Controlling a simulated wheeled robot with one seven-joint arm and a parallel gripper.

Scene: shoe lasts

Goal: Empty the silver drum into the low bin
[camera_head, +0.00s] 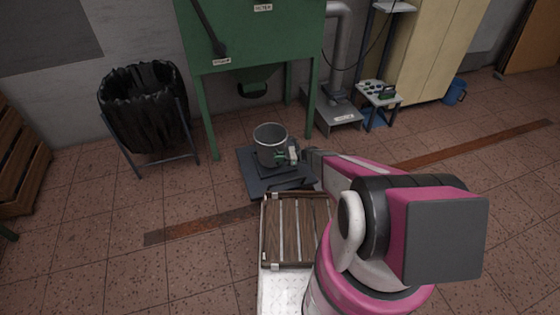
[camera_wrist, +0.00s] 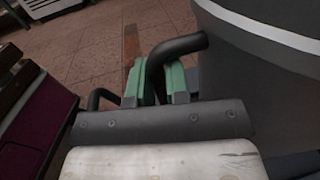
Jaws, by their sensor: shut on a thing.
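The silver drum (camera_head: 270,152) is upright over a dark flat plate (camera_head: 247,183) below the green hopper. I cannot tell whether it touches the plate, and its contents are not clear. My gripper (camera_head: 294,155) is at the drum's right side. In the wrist view its green fingers (camera_wrist: 150,84) are shut on the drum's dark bent handle (camera_wrist: 167,60), and the grey drum wall (camera_wrist: 262,42) fills the upper right. I cannot tell which thing is the low bin.
A green hopper cabinet (camera_head: 255,40) stands behind the drum. A black-bagged stand (camera_head: 145,115) is at left, a wooden slatted rack (camera_head: 297,232) in front. A grey low base with a pipe (camera_head: 330,108) and a small table (camera_head: 378,95) are at right.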

